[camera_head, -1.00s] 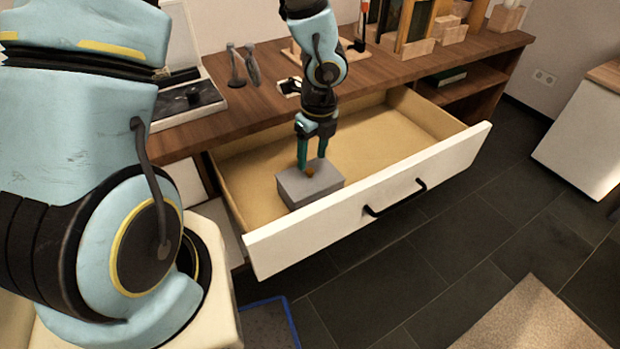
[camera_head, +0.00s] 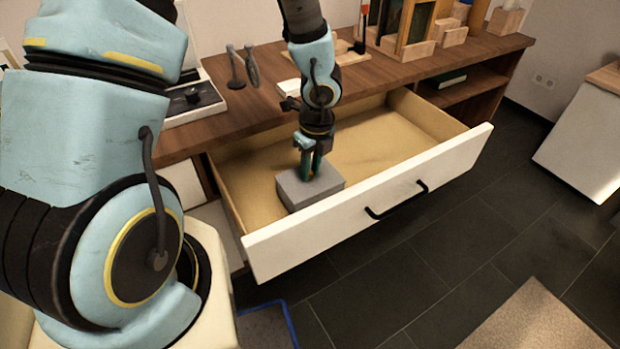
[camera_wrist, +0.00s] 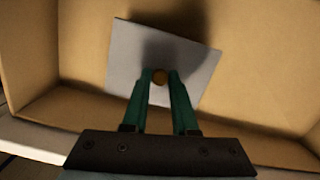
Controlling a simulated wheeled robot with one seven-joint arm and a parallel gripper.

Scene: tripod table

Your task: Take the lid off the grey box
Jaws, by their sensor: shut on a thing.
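The grey box (camera_head: 313,194) sits in the open drawer, near the drawer's front left corner. Its lid (camera_head: 326,178) is on top of the box. In the wrist view the lid (camera_wrist: 190,63) shows as a light grey square, partly in shadow, with a small round brown knob (camera_wrist: 159,76). My gripper (camera_head: 311,174) points down over the lid. In the wrist view its green fingers (camera_wrist: 160,82) are closed on the knob from both sides. The fingers hide the knob in the head view.
The drawer's white front (camera_head: 375,200) with a black handle (camera_head: 396,199) lies in front of the box. The drawer floor (camera_head: 375,138) to the right is bare. The wooden top (camera_head: 232,107) behind holds a pair of dark tools, a case and wooden stands.

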